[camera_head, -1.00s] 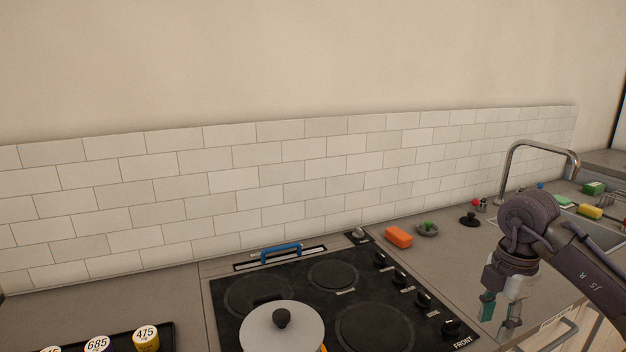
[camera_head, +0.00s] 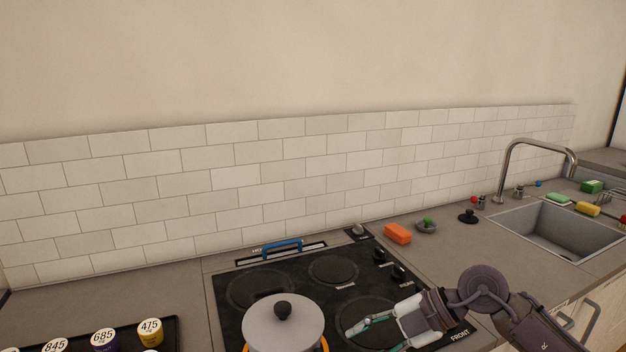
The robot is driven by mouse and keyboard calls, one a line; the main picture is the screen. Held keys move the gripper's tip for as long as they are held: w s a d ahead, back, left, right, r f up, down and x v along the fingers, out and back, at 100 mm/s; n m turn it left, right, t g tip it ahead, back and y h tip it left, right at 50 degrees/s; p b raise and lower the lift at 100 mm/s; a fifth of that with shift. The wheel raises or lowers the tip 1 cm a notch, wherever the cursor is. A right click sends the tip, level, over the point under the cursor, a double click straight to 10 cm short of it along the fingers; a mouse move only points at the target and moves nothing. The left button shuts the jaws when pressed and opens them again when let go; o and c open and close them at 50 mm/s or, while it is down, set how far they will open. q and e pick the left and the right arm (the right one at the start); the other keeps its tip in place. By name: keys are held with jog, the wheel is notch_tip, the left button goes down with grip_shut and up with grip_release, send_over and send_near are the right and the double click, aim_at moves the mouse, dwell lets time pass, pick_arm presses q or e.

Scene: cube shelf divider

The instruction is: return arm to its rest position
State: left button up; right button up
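My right arm comes in from the lower right. Its gripper (camera_head: 368,340) points left over the front right of the stovetop, just right of the grey-lidded pot (camera_head: 270,327). The teal fingers look spread apart with nothing seen between them; the lower finger is partly cut off by the bottom edge. My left gripper is not in view.
The black stovetop (camera_head: 295,262) has a blue handle (camera_head: 281,248) at its back. An orange block (camera_head: 398,233) and a small bowl (camera_head: 427,226) lie right of it. The sink (camera_head: 560,232) and faucet (camera_head: 507,165) are at right. A tray with numbered jars (camera_head: 150,331) is at lower left.

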jog(key=s+a+r+m+t+y, duration=0.2)
jog(key=a+r+t+y, duration=0.3)
jog(key=a+r+y, duration=0.3)
jog(key=w+d+f+m+t+h, duration=0.1)
jog(key=w+d+m+t+h, duration=0.1)
jog(key=d+m+t+h, duration=0.6)
jog(key=w+d+f+m+t+h, duration=0.2)
jog(key=d+m+t+h, duration=0.3)
jog(key=m, duration=0.5)
jog(key=s+d+f+m+g+h, duration=0.35)
jog(key=d+f+m+h, duration=0.2)
jog(key=f, duration=0.45)
jog(key=s+f+g, duration=0.6)
jog(key=s+f, duration=0.3)
jog(key=s, duration=0.3)
jog(key=s+f+g, duration=0.6)
jog(key=s+f, duration=0.2)
jog(key=s, duration=0.4)
notch_tip(320, 180, down, 26)
jog(key=g, duration=0.1)
jog(key=s+d+f, duration=0.2)
jog(key=s+f, duration=0.6)
jog(key=s+d+f+n+g, duration=0.1)
jog(key=s+d+f, duration=0.1)
jog(key=s+f, duration=0.6)
jog(key=shift+s+f, duration=0.3)
jog(key=shift+s, duration=0.45)
